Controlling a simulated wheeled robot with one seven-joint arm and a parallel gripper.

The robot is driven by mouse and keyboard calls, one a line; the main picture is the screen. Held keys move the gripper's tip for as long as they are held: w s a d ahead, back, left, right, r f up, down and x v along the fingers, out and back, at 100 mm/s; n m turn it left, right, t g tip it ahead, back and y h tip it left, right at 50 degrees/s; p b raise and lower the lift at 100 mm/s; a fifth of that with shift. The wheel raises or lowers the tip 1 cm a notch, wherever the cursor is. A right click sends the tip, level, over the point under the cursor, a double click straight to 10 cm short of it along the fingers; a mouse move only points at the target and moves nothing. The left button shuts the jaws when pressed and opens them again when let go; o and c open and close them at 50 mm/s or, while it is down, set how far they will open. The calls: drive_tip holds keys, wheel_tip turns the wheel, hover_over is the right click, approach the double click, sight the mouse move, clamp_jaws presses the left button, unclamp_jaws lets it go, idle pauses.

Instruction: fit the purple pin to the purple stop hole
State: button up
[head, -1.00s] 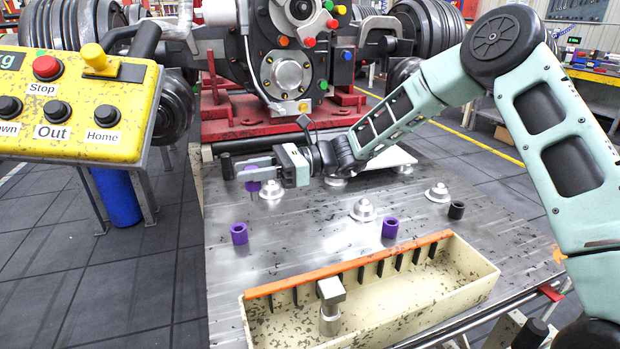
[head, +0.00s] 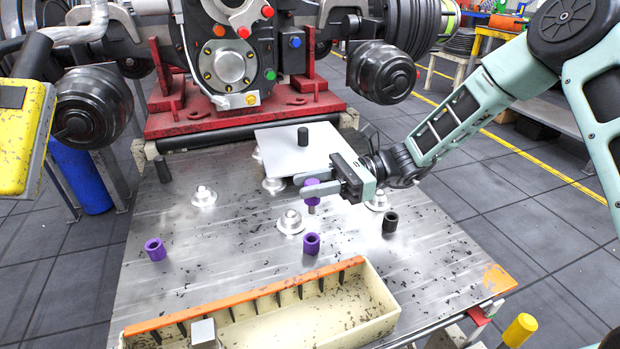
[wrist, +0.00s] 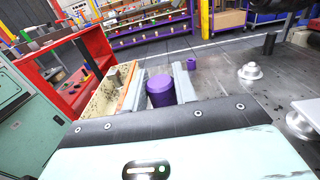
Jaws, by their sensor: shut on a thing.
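In the head view my gripper (head: 304,186) is shut on a purple pin (head: 312,190) with a wide purple head and a thinner grey shank pointing down. It holds the pin upright above the metal table. In the wrist view the purple pin's head (wrist: 160,91) sits between the two fingers. A purple hollow cylinder (head: 312,244) stands on the table below and in front of the pin, and another purple hollow cylinder (head: 155,249) stands further left. I cannot make out a purple stop hole on the machine (head: 232,68).
Several silver stepped discs (head: 291,222) and a black hollow cylinder (head: 390,222) stand on the table (head: 220,260). A pale plate (head: 275,145) lies behind the gripper. A cream bin (head: 375,310) with an orange edge is at the front.

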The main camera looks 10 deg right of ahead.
sight(312, 213)
drive_tip(key=shift+r+p, duration=0.1)
drive_tip(key=shift+p, duration=0.3)
drive_tip(key=shift+f+b, duration=1.3)
drive_tip(key=shift+f, duration=1.65)
drive_tip(key=shift+f, duration=0.1)
drive_tip(key=shift+f, duration=0.4)
drive_tip(key=shift+f+b, duration=0.35)
drive_tip(key=shift+f+b, duration=0.6)
drive_tip(key=shift+f, duration=0.8)
drive_tip(key=shift+f, duration=0.15)
drive_tip(key=o, duration=1.1)
